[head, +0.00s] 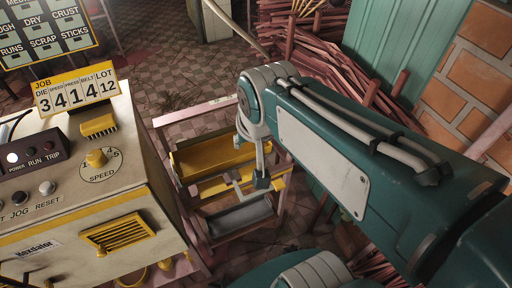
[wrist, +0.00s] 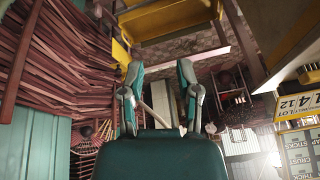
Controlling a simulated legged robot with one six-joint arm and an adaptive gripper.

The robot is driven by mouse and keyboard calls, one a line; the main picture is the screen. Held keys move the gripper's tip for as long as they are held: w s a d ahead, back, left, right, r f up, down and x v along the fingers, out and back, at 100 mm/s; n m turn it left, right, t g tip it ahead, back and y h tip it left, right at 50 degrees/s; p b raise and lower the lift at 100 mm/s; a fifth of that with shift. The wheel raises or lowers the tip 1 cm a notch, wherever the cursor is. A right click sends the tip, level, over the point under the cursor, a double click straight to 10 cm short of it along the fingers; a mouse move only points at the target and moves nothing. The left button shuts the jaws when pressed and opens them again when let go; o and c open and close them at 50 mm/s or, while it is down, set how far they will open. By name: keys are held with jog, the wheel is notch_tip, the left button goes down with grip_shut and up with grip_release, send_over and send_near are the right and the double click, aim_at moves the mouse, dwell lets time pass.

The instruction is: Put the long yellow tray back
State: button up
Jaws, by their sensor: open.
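A rack (head: 159,121) with a pale frame stands beside the cream machine. It holds an upper yellow tray (head: 205,160), a lower yellow tray (head: 215,188) and a dark grey tray (head: 240,217). I cannot tell which yellow one is the long tray. My gripper (head: 250,178) hangs over the right part of the rack and hides part of the trays. In the wrist view my gripper (wrist: 160,70) has its two fingers apart, with nothing held between them. A yellow tray (wrist: 170,22) shows beyond the fingertips there, apart from them.
The cream machine (head: 95,215) with knobs and a yellow vent stands close on the left. A job sign (head: 76,90) tops it. Bundles of reddish sticks (head: 345,70) pile at the back right by a teal panel (head: 400,45). Checkered floor (head: 160,70) is open behind the rack.

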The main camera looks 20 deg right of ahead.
jog(key=s+n, duration=0.2)
jog(key=s, duration=0.1)
jog(key=s+n+t, duration=0.1)
jog(key=s, duration=0.1)
jog(key=shift+s+r, duration=0.2)
jog(key=shift+r, duration=0.05)
dwell(1.0)
